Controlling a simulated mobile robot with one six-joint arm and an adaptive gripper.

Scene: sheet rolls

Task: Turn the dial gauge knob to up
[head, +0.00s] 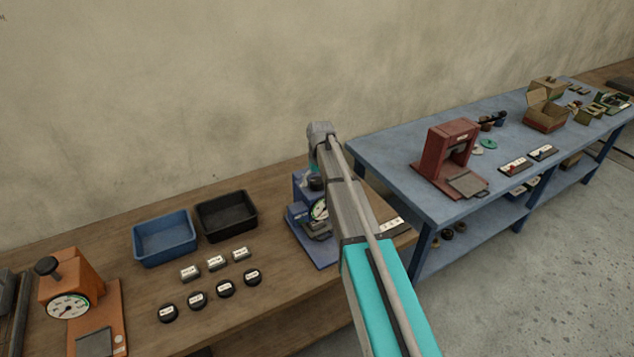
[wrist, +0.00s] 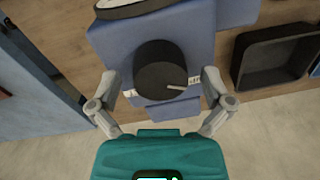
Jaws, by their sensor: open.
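The blue dial gauge (head: 303,225) stands on the wooden bench, partly hidden behind my arm in the head view. Its round black knob (wrist: 160,62) sits on the blue body (wrist: 108,45) in the wrist view, with a white mark (wrist: 176,87) pointing to the right in that picture. Part of the gauge's round face (wrist: 130,8) shows at the top edge. My gripper (wrist: 160,80) is open, one finger on each side of the knob, with visible gaps. Whether the fingertips reach down to knob height is unclear.
A black bin (head: 227,215) and a blue bin (head: 163,238) stand left of the gauge, with several small labelled pieces in front. An orange dial gauge (head: 82,285) stands farther left. A blue table (head: 385,155) with a red press (head: 450,150) is at right.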

